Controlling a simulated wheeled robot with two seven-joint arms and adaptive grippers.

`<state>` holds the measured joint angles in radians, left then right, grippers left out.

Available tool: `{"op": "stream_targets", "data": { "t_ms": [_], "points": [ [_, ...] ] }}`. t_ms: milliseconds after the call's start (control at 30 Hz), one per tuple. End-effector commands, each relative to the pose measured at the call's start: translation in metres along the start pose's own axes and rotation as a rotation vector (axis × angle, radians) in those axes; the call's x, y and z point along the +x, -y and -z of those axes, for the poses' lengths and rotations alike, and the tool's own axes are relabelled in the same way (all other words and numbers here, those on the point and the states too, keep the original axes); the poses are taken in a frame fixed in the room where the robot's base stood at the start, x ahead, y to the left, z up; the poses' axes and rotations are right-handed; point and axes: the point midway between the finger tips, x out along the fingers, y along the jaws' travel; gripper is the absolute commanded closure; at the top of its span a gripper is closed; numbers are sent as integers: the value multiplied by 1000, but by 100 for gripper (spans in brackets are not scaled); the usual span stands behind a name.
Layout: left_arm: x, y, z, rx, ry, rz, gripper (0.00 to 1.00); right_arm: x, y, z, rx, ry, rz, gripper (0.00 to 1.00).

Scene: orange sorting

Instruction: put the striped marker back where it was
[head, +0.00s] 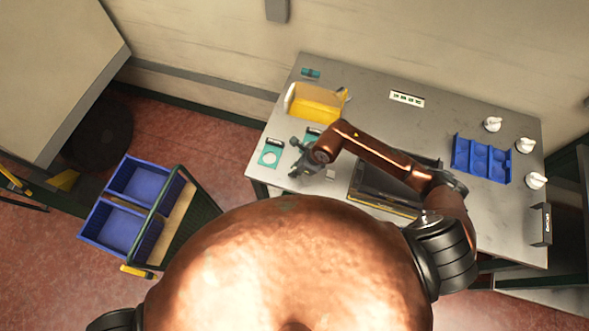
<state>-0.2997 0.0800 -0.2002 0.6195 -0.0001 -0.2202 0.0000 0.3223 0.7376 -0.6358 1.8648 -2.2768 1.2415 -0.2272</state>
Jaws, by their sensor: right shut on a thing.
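My right gripper (298,162) is at the left front part of the grey table (373,108), just right of a teal pad (270,158). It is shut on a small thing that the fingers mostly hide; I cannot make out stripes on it. A second teal pad (312,133) lies behind the gripper, partly covered by my right arm. I cannot pick out the striped marker for certain anywhere. My left gripper is not in view.
A yellow bin (314,103) stands behind the gripper. A dark tray (375,185) lies under my right forearm. A blue compartment tray (482,159) and white objects (525,145) are at right. Blue crates (122,228) sit on a cart at left.

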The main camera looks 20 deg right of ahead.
Motion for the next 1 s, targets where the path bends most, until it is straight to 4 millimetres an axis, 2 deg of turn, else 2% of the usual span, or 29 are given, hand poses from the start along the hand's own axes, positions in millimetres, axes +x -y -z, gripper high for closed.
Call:
{"op": "stream_targets", "data": {
  "t_ms": [67,300,500,700,1000],
  "points": [
    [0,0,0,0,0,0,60,0,0,0,0,0,0,82],
    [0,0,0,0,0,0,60,0,0,0,0,0,0,66],
    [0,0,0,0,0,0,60,0,0,0,0,0,0,65],
    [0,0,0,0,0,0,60,0,0,0,0,0,0,51],
    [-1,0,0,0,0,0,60,-1,0,0,0,0,0,51]
  ]
}}
